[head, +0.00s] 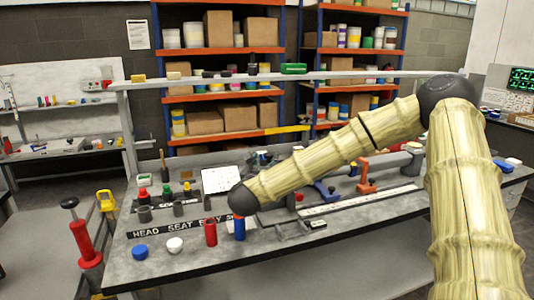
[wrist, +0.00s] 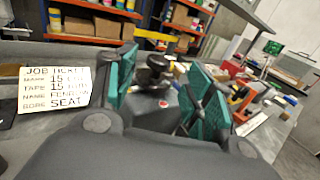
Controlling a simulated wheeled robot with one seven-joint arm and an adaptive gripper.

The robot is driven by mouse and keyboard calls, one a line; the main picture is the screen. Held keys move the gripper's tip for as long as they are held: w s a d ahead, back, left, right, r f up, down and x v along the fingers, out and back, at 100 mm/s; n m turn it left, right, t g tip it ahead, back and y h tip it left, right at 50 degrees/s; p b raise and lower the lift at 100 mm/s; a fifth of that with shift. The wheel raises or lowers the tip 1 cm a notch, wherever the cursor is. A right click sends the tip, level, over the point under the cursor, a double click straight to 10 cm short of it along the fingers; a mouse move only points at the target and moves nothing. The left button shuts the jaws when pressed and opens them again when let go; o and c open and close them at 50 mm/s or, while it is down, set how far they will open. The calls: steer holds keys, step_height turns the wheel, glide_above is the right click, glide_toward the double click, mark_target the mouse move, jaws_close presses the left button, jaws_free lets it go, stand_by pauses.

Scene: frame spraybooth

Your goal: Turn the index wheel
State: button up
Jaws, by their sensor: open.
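My gripper (wrist: 160,92) shows in the wrist view with its two teal-padded fingers spread apart and nothing between the pads. Beyond the gap stands a dark, rounded, wheel-like fitting (wrist: 154,72) on the bench, apart from the fingers. It may be the index wheel, but I cannot tell for sure. A small red spot (wrist: 163,103) lies in front of it. In the head view my arm crosses the bench, and I cannot make out the gripper. Dark parts (head: 263,157) show just behind the arm there.
The job ticket (wrist: 55,87) stands left of my gripper; it also shows in the head view (head: 222,179). Red and blue cylinders (head: 210,232) and caps (head: 140,251) stand at the bench front. An orange fixture (head: 366,176) is to the right. Shelves (head: 228,90) stand behind.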

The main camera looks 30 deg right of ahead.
mark_target(268, 157)
steer(key=p+x, duration=0.1)
steer(key=x, duration=0.6)
steer(key=shift+w+d+f, duration=0.15)
steer(key=shift+d, duration=0.05)
steer(key=shift+c, duration=0.3)
steer(key=c, duration=0.9)
